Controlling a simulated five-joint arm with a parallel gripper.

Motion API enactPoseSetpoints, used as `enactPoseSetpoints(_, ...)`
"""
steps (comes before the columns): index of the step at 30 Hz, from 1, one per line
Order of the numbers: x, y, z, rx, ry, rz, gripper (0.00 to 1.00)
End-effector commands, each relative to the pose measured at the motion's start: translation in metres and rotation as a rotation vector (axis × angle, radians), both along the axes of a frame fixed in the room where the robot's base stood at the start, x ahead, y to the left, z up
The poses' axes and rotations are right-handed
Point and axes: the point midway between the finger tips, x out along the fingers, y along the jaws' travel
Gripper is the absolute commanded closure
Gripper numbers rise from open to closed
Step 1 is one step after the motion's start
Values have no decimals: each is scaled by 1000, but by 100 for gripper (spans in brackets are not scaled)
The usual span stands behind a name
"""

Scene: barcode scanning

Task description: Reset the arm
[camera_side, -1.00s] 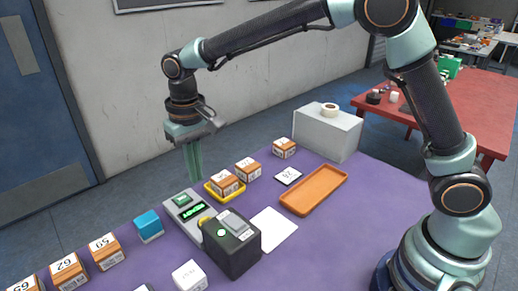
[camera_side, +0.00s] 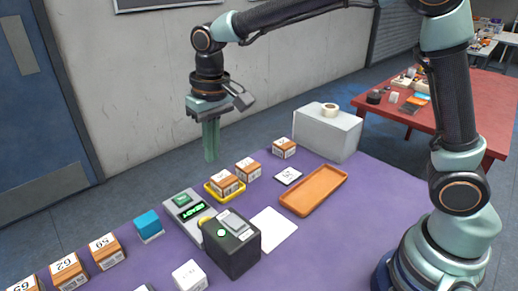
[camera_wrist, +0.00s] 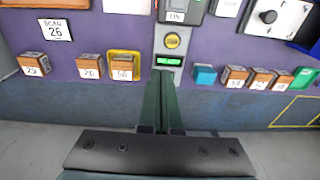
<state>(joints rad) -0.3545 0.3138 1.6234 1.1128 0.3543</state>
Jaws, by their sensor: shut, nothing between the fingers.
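My arm is raised over the far side of the purple table. My gripper (camera_side: 211,158) hangs straight down above the table edge, with its green fingers together and nothing between them. In the wrist view the gripper (camera_wrist: 160,80) shows its fingers close together, pointing toward the grey scanner unit. The grey scanner unit (camera_side: 180,200) with a green lit display stands on the table below and left of the gripper in the side view. It also shows in the wrist view (camera_wrist: 172,42). The gripper touches none of the boxes.
Orange-brown labelled boxes stand along the far edge, one on a yellow tray (camera_side: 208,190). A blue block (camera_side: 148,224), a black device (camera_side: 228,256), an orange tray (camera_side: 313,190) and a "26" card (camera_wrist: 55,30) also lie there. A grey box (camera_side: 325,138) stands at the back right.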

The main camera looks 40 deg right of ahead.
Motion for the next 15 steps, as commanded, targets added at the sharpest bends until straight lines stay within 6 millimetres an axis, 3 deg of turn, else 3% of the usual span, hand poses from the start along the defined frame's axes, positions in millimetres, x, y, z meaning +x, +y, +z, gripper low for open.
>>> enactPoseSetpoints(1,-6,-15,13,9,-30,-6,100)
enactPoseSetpoints(6,-32,-56,40,21,-116,-7,100)
enactPoseSetpoints(15,-89,-117,60,12,-271,-10,100)
